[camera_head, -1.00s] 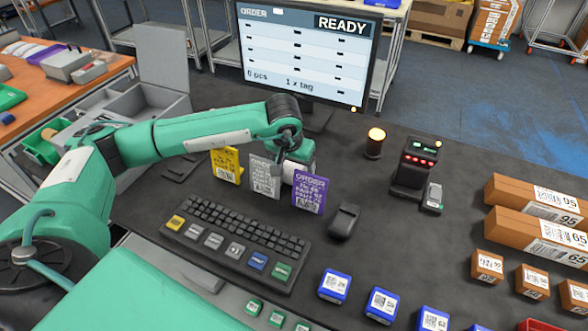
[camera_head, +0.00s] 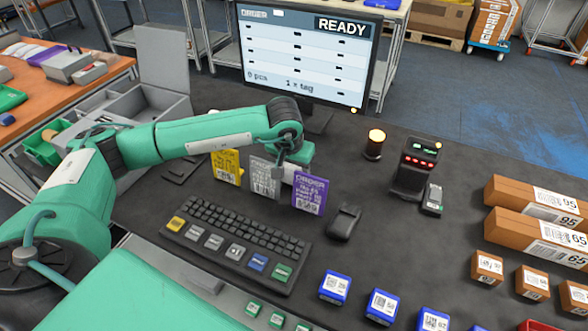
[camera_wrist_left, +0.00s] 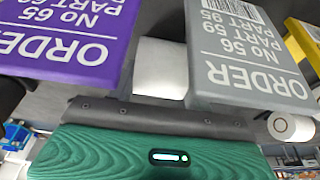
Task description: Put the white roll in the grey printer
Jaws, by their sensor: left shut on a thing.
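My left gripper (camera_head: 288,168) is low behind the grey and purple order cards. In the left wrist view the gripper (camera_wrist_left: 160,75) is shut on a plain white piece, which looks like the white roll (camera_wrist_left: 160,68), between its two fingers. In the head view only a little white (camera_head: 289,174) shows between the cards, so most of the roll is hidden. The open grey box with its lid upright (camera_head: 166,55), at the back left, looks like the grey printer. My right gripper is not in view.
The grey card (camera_head: 264,178), purple card (camera_head: 309,192) and yellow card (camera_head: 226,166) stand close around the gripper. A keyboard (camera_head: 235,240) and mouse (camera_head: 343,222) lie in front. The monitor (camera_head: 305,55) stands behind. Another white roll (camera_wrist_left: 290,127) shows in the wrist view.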

